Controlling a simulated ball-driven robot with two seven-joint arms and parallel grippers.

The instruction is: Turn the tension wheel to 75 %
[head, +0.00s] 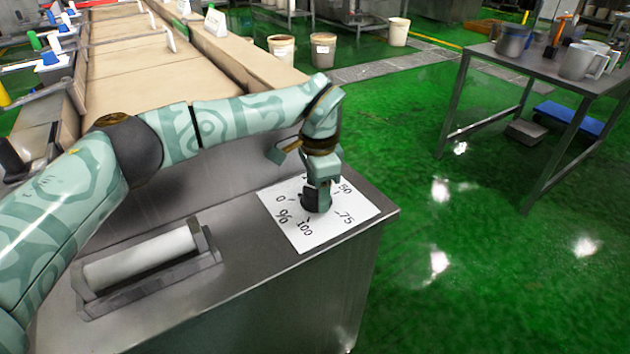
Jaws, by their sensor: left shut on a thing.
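The tension wheel (312,204) is a small dark knob in the middle of a white dial sheet (302,238) on the metal cabinet top. The sheet carries the marks 0, 50, 75, 100 and a % sign; a further mark is hidden behind my gripper. The 75 mark lies to the right of the wheel. My left gripper (318,195) points down from above and is shut on the wheel, covering most of it. I cannot tell which mark the wheel points to. My right gripper is not in view.
A white roller (140,259) in a metal holder lies on the cabinet top (240,275) left of the dial. Long beige conveyor beds (135,75) run behind. A metal table (545,68) with jugs stands at the far right. Green floor is clear between.

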